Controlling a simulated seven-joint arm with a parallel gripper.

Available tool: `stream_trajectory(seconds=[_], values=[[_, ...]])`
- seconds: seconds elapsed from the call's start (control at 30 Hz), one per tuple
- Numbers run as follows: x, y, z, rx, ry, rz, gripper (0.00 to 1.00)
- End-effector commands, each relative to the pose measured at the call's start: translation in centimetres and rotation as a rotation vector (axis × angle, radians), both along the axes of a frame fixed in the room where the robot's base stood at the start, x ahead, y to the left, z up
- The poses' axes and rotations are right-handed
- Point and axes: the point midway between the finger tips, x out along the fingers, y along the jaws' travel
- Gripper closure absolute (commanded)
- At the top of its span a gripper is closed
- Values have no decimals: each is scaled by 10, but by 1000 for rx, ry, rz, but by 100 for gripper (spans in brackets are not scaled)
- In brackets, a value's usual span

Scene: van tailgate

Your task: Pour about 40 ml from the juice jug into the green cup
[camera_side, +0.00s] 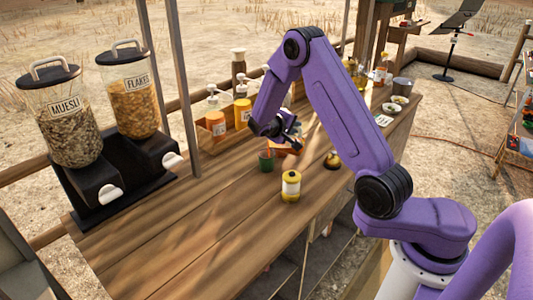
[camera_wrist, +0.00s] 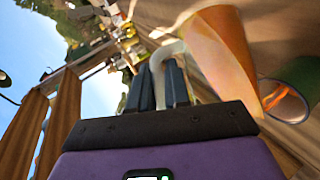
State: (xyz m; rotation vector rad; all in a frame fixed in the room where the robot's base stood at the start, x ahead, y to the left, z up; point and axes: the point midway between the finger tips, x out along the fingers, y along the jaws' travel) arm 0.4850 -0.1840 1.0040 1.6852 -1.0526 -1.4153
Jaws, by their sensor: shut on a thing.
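The juice jug (camera_wrist: 222,48) is large in the wrist view, translucent with orange juice, and tilted. My gripper (camera_wrist: 165,75) is shut on its pale handle (camera_wrist: 168,50). In the side view my gripper (camera_side: 292,136) is low over the counter, just above and right of the green cup (camera_side: 266,163); the jug is mostly hidden there. The cup stands upright. In the wrist view the green cup (camera_wrist: 303,76) is at the right edge, its mouth beside the jug's lower end.
A yellow jar (camera_side: 290,186) stands on the counter (camera_side: 190,235) in front of the cup. A small yellow item (camera_side: 333,160) is to the right. Pump bottles (camera_side: 216,120) stand behind, left of my arm. Cereal dispensers (camera_side: 62,120) fill the left end. The front-left counter is clear.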

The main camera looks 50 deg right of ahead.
Motion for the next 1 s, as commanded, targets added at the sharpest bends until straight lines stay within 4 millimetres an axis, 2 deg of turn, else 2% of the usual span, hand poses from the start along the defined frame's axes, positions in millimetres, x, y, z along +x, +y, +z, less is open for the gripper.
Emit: stream_trajectory(seconds=[0.2,0.37,0.5,1.0], values=[[0,-1,1,-1,-3,-1,100],[-13,-15,-2,159,-165,-7,100],[-15,-16,-16,242,-239,0,100],[-23,-24,-29,370,-365,-2,100]])
